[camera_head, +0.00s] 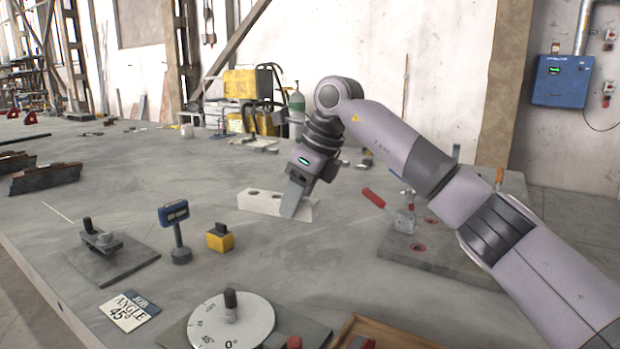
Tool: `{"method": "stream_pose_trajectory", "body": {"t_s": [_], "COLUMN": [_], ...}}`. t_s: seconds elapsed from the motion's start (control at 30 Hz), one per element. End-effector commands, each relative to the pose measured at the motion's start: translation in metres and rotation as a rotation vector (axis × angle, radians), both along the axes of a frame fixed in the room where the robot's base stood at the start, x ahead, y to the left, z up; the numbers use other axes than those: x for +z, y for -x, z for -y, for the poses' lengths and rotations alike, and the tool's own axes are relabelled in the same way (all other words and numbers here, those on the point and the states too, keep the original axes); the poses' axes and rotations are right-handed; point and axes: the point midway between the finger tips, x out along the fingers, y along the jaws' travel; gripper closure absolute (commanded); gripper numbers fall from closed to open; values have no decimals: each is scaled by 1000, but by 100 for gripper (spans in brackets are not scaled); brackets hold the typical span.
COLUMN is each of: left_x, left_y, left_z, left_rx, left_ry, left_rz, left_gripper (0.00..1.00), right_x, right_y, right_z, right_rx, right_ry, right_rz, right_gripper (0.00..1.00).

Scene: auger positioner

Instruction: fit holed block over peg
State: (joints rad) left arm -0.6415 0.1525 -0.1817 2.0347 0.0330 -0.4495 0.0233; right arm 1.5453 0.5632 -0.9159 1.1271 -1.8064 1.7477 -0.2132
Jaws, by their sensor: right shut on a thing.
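A white block (258,203) with holes in its top is near the middle of the table. My right gripper (291,205) reaches down onto the block's right part and is shut on it. The fingers hide part of the block, and I cannot tell whether it touches the table. A dark upright peg (230,299) stands at the centre of a round white dial (255,322) with degree marks at the front. Another dark upright post (88,226) stands on a grey plate (118,264) at the left. My left gripper is not in view.
A blue display on a stand (176,225) and a yellow block (220,238) are between plate and dial. A card reading "JOB ANGLE 45°" (129,310) lies at the front left. A red-handled clamp (400,217) stands on a plate at the right.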

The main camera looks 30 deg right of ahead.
Motion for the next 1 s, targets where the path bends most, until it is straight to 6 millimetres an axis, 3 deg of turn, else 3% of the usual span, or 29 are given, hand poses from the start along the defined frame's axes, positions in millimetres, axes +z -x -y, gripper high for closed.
{"method": "stream_pose_trajectory", "body": {"t_s": [0.03,0.1,0.43,0.7,1.0], "left_x": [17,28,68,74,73], "left_y": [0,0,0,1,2], "left_z": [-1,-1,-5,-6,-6], "left_rx": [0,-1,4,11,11], "left_ry": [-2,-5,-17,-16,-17], "left_rz": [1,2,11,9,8], "left_gripper": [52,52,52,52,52], "right_x": [3,-6,-46,-59,-61], "right_y": [1,4,32,45,46], "right_z": [-12,-28,-89,-108,-109], "right_rx": [59,145,496,601,611], "right_ry": [-5,-6,-7,-6,-5], "right_rz": [2,3,8,12,11], "right_gripper": [100,100,100,100,100]}}
